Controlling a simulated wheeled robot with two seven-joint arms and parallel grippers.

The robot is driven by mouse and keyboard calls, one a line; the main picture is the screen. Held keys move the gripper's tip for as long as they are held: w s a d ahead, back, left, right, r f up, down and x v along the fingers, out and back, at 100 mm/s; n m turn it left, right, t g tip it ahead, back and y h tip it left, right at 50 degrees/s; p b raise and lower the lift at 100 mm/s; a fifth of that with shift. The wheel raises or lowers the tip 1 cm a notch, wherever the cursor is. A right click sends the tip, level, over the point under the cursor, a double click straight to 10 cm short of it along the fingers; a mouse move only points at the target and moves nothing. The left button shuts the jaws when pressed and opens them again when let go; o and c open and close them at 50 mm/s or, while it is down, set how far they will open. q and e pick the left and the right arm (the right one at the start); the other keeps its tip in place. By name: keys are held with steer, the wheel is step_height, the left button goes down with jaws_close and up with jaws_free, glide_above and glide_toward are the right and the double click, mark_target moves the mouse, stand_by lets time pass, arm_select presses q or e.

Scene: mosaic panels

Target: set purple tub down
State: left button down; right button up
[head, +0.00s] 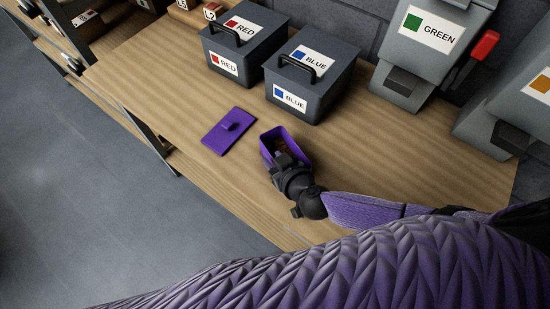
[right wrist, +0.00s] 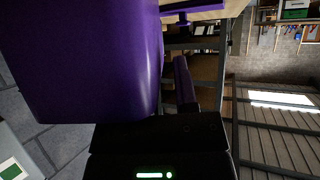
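The purple tub (head: 297,142) is open-topped and upright over the table, right of its lid. Its inside looks dark brownish; I cannot tell what is in it. My right gripper (head: 284,161) is at the tub's near end and appears shut on its wall. In the right wrist view the tub (right wrist: 85,60) fills the upper left, close to the gripper; the far finger is hidden. Whether the tub's base touches the table cannot be told. The flat purple lid (head: 222,137) with a small knob lies on the table. My left gripper is not in view.
The wooden table (head: 180,90) holds a grey RED box (head: 237,60) and a grey BLUE box (head: 305,95) behind the tub. A GREEN dispenser (head: 405,70) with a red handle stands at back right, another machine beside it. Bare tabletop lies left of the lid and right of the tub.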

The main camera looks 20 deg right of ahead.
steer(key=shift+r, duration=0.1)
steer(key=shift+s+r+p, duration=0.25)
steer(key=shift+r+p, duration=0.05)
steer(key=p+v, duration=0.3)
steer(key=v, duration=0.8)
steer(key=shift+s+p, duration=0.2)
steer(key=shift+p, duration=0.15)
